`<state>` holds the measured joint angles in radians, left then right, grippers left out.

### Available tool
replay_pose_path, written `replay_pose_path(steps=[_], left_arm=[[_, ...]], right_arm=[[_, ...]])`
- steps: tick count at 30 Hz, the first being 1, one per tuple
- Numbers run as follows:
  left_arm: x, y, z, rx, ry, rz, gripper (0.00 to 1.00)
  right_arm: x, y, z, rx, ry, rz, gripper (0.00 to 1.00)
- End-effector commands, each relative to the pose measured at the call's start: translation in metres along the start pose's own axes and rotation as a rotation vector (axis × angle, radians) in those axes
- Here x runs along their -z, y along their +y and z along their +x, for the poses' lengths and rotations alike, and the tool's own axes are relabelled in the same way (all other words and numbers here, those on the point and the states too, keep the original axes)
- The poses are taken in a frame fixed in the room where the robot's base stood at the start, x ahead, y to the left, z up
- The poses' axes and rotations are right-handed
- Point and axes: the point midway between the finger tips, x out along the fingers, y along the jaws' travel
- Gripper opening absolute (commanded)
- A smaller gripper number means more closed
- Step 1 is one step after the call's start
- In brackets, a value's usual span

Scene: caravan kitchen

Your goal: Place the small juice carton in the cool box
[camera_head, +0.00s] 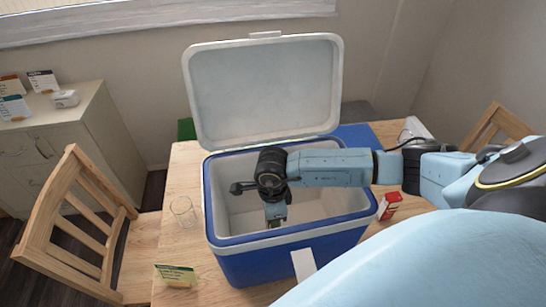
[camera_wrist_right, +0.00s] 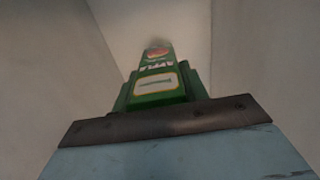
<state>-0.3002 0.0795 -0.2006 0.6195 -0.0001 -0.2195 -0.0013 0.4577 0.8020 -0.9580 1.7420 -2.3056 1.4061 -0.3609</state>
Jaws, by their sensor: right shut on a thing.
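The blue cool box (camera_head: 285,262) stands open on the table, with its pale lid (camera_head: 265,92) raised at the back. My right arm reaches in over the right side of the box. The right gripper (camera_head: 276,218) points down inside the box. In the right wrist view it is shut on a green juice carton (camera_wrist_right: 160,85) marked "APPLE". Pale inner walls (camera_wrist_right: 60,70) surround the carton there. The carton is hidden in the head view, and I cannot tell whether it touches the box floor. My left gripper is not in view.
A small red and white carton (camera_head: 389,206) stands on the table right of the box. A clear glass (camera_head: 183,211) stands to the left. A small card (camera_head: 176,275) is at the front left. Wooden chairs (camera_head: 75,220) flank the table.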

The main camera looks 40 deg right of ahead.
Motion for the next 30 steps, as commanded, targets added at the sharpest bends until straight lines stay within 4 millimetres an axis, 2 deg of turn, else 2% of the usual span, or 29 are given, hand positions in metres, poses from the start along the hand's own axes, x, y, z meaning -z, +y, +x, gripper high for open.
replay_pose_path(steps=[7, 19, 20, 21, 25, 30], left_arm=[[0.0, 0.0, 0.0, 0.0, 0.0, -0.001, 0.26], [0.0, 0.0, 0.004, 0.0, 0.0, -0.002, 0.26], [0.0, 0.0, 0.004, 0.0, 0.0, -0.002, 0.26], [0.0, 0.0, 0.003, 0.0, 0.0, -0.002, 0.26], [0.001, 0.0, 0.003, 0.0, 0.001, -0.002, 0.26], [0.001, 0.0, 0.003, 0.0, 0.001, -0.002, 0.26]], right_arm=[[0.0, 0.001, 0.033, -0.002, 0.001, 0.001, 0.11], [0.0, 0.0, 0.039, 0.0, 0.001, -0.001, 0.11], [0.0, 0.0, 0.04, -0.001, 0.002, -0.001, 0.45], [0.0, 0.0, 0.039, -0.001, 0.002, -0.001, 0.5], [0.0, 0.0, 0.039, -0.001, 0.002, -0.001, 0.65], [0.0, 0.0, 0.038, -0.001, 0.002, -0.001, 0.65]])
